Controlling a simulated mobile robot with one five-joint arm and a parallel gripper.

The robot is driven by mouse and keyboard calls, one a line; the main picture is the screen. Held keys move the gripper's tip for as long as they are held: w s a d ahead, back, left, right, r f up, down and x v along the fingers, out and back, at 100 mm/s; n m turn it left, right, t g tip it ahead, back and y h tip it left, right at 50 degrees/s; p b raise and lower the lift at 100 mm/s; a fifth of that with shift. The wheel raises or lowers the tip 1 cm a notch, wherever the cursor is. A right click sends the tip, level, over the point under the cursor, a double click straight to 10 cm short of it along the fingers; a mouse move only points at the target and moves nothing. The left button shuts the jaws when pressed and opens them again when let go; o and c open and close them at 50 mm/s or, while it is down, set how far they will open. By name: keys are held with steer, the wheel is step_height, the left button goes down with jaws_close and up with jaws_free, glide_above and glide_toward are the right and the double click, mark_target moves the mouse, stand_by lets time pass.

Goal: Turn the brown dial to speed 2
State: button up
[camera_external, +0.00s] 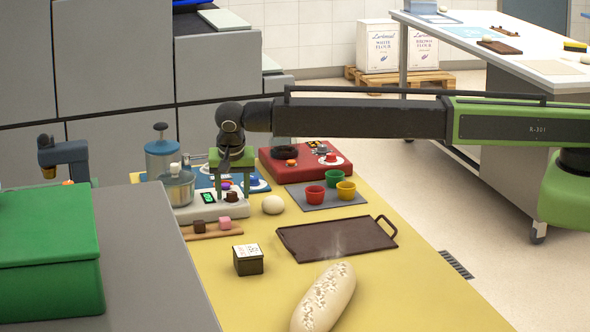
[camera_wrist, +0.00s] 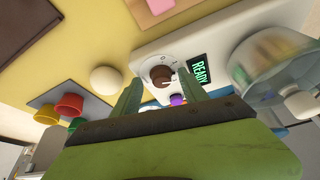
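The brown dial (camera_external: 232,197) is on the front of a white mixer base (camera_external: 209,210). In the wrist view the dial (camera_wrist: 160,74) shows between and just beyond my fingertips, on the white panel. A mark ring surrounds it, but its numbers are too small to read. A green display (camera_wrist: 199,70) beside it reads READY. A purple knob (camera_wrist: 178,99) is close by. My gripper (camera_external: 232,187) is open and points down over the panel. In the wrist view its green fingers (camera_wrist: 161,86) are apart, one to each side of the dial; contact is not visible.
A pale dough ball (camera_external: 273,204) lies right of the mixer base. Red, green and yellow cups stand on a grey mat (camera_external: 318,200). A dark tray (camera_external: 330,239), a loaf (camera_external: 323,297) and a small black box (camera_external: 248,260) are nearer. The mixer bowl (camera_wrist: 278,65) is close to the panel.

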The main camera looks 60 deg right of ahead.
steer(key=p+v, duration=1.6)
steer(key=v, duration=0.1)
steer(key=shift+r, duration=0.2)
